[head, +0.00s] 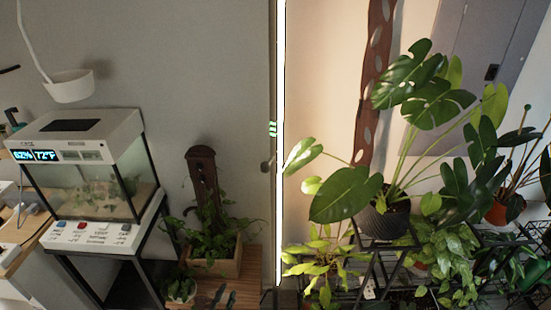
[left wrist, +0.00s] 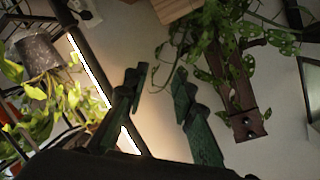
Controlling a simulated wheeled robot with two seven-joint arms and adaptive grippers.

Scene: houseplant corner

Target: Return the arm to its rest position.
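My left gripper (left wrist: 157,82) shows in the left wrist view as two dark green-black fingers, spread apart with nothing between them. In the head view, the dark tips at the bottom edge (head: 224,295) appear to be this gripper, in front of the wooden floor or shelf by the planter. The rest of the left arm is out of the frame. My right gripper is in neither view.
A glass terrarium (head: 95,165) on a black-framed stand is at left. A wooden planter (head: 217,262) with a climbing plant and post (head: 205,185) stands near the gripper. A monstera pot (head: 383,222) and several plants fill a black rack at right. The wall above the planter is clear.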

